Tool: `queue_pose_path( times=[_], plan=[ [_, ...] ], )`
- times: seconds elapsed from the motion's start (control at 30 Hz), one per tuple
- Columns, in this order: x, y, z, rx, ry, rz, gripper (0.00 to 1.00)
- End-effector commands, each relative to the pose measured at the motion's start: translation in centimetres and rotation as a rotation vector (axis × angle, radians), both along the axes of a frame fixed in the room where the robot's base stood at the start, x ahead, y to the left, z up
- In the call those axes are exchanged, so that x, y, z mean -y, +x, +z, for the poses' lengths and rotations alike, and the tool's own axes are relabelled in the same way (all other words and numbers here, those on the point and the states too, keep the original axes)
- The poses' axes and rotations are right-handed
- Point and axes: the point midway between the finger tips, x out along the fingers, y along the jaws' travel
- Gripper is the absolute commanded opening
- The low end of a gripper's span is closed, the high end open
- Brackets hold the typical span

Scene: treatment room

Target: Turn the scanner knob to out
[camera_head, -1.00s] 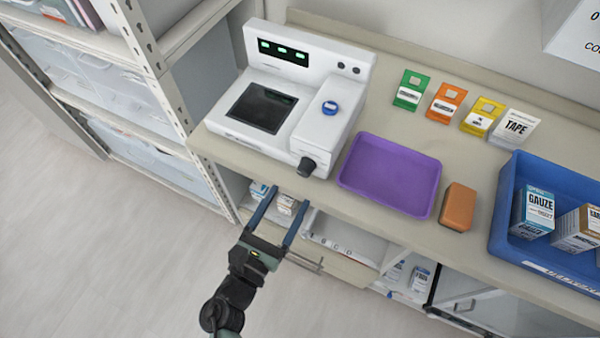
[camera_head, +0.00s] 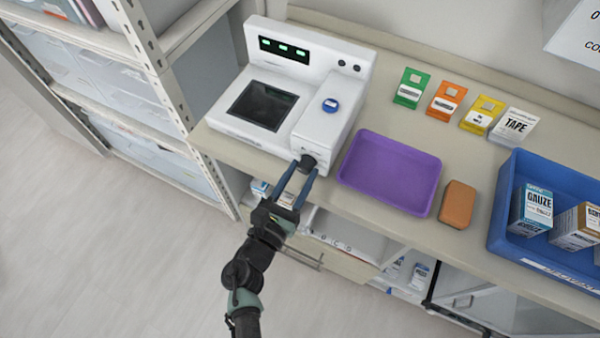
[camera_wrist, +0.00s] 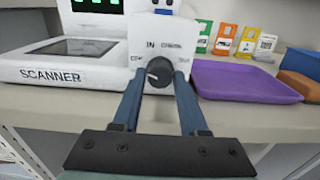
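The white scanner (camera_head: 232,124) stands on the counter at the left, with a dark screen plate and a lit green display. Its dark round knob (camera_head: 307,161) is on the front face, low at the right. The wrist view shows the knob (camera_wrist: 159,72) with a white pointer mark toward its left side and labels around it; "IN" reads above, the others are too blurred to be sure. My gripper (camera_head: 302,170) is at the knob with its two blue fingers apart, one on each side. In the wrist view the fingertips flank the knob closely; contact cannot be told.
A purple tray (camera_head: 390,172) and an orange-brown block (camera_head: 458,204) lie right of the scanner. A blue bin (camera_head: 507,190) with gauze boxes is farther right. Coloured packets (camera_head: 411,88) stand at the back. A shelf rack (camera_head: 150,70) is at the left.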

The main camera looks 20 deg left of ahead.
Motion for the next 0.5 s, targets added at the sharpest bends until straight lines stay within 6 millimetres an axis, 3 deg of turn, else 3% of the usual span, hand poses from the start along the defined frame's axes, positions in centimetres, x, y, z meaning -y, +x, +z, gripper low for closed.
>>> queue_pose_path(
  times=[0.03,0.17,0.5],
  plan=[
    [0.01,-0.02,0.00,0.000,0.000,0.000,0.20],
    [0.01,-0.02,0.00,0.000,0.000,0.000,0.00],
    [0.02,-0.04,-0.12,0.001,0.033,0.000,0.00]
  ],
)
